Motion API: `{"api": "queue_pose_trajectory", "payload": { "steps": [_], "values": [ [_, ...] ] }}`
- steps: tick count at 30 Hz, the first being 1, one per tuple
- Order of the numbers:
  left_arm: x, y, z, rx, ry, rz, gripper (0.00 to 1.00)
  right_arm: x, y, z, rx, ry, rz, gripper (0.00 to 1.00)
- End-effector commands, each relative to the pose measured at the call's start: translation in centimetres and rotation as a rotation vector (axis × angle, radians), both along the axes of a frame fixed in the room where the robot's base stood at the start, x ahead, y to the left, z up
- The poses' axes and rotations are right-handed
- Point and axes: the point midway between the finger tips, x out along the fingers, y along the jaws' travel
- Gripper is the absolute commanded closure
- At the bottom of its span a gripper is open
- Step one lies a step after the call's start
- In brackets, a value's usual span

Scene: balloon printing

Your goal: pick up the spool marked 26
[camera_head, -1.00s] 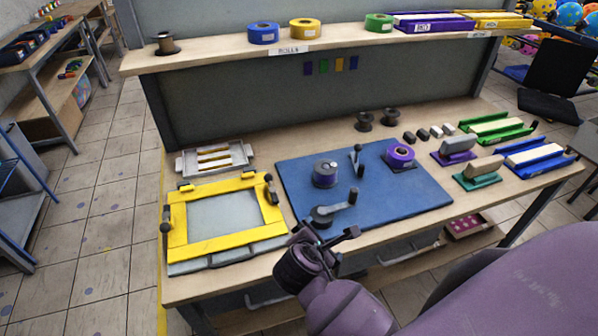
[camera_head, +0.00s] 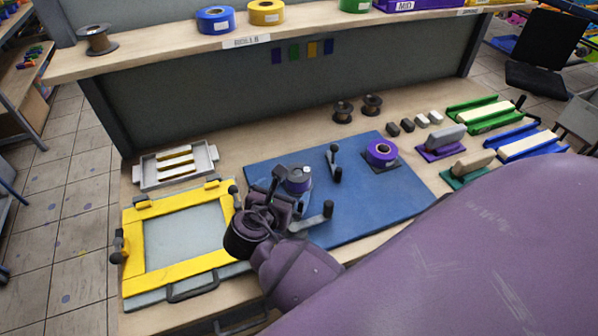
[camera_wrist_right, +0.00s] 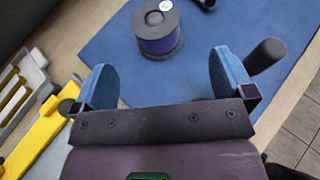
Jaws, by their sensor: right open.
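A spool (camera_head: 298,180) with a dark grey top and purple winding stands upright on the blue mat (camera_head: 350,220), partly hidden by my right gripper. In the right wrist view the spool (camera_wrist_right: 160,44) lies ahead of the fingers with a small white label on top. The number 26 is not legible. My right gripper (camera_wrist_right: 165,78) is open and empty, with blue-padded fingers apart and short of the spool. In the head view my right gripper (camera_head: 268,195) is over the left edge of the mat. My left gripper is not in view.
A dark crank handle (camera_head: 312,217) lies close to my right gripper. Two dark spools (camera_head: 343,112) stand behind. A shelf (camera_head: 180,50) with tape rolls spans the back.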

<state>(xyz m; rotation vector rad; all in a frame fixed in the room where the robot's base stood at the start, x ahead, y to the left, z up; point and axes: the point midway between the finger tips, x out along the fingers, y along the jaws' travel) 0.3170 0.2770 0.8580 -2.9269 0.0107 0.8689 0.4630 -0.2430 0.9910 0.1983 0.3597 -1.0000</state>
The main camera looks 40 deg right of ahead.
Motion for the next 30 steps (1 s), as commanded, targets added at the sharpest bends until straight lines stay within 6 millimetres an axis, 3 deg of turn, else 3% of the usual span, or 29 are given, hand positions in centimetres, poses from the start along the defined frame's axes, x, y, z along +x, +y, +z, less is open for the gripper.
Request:
{"api": "queue_pose_trajectory", "payload": {
  "steps": [12, 30],
  "values": [
    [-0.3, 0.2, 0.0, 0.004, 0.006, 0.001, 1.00, 2.5, -3.8, -1.9, -0.002, 0.001, -0.001, 0.00],
    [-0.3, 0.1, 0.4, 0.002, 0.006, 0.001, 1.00, 5.8, -8.0, -3.9, 0.000, 0.000, 0.000, 0.00]
  ]
}}
